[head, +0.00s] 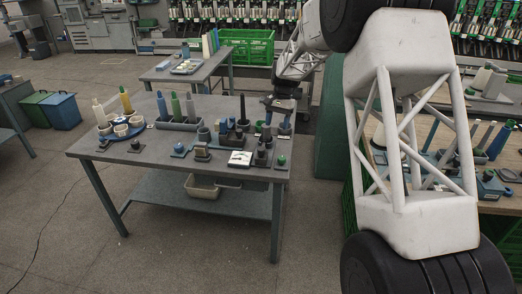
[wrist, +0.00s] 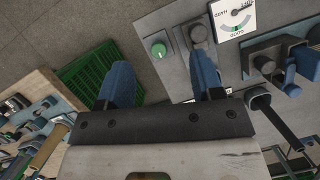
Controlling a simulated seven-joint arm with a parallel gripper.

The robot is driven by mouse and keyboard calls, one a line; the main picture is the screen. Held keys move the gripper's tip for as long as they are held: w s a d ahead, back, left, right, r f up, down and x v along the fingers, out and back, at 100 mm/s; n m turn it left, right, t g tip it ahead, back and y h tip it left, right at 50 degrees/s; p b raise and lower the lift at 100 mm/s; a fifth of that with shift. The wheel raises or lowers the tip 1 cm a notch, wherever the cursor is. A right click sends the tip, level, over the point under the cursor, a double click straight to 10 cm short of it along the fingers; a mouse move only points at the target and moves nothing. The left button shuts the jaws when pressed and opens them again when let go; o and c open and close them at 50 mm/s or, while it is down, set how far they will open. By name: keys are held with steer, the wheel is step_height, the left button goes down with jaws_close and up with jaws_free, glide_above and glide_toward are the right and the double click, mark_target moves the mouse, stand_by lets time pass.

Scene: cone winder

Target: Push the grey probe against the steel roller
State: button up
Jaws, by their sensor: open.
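My gripper (head: 284,118) is over the right end of the grey table (head: 135,152) in the head view. In the wrist view its two blue fingers stand wide apart, and the gripper (wrist: 160,66) is open with nothing between them. A grey round-topped piece (wrist: 198,32), possibly the grey probe, shows just beyond the right finger; a gap or contact cannot be told. A white dial gauge (wrist: 232,17) with a needle is to its right. It also shows in the head view (head: 240,158). I cannot clearly pick out the steel roller in either view.
A green knob (wrist: 158,49) sits near the panel edge, and a dark post on a base (wrist: 264,64) stands farther right. The front left of the table is clear.

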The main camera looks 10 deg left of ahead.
glide_toward(261, 148)
step_height(261, 148, down, 3)
steer(key=shift+s+a+r+g, duration=0.15)
steer(key=shift+r+g, duration=0.1)
steer(key=shift+g, duration=0.15)
steer(key=shift+s+f, duration=0.1)
steer(key=shift+f, duration=0.05)
steer(key=shift+x, duration=3.75)
steer(key=shift+c, duration=0.2)
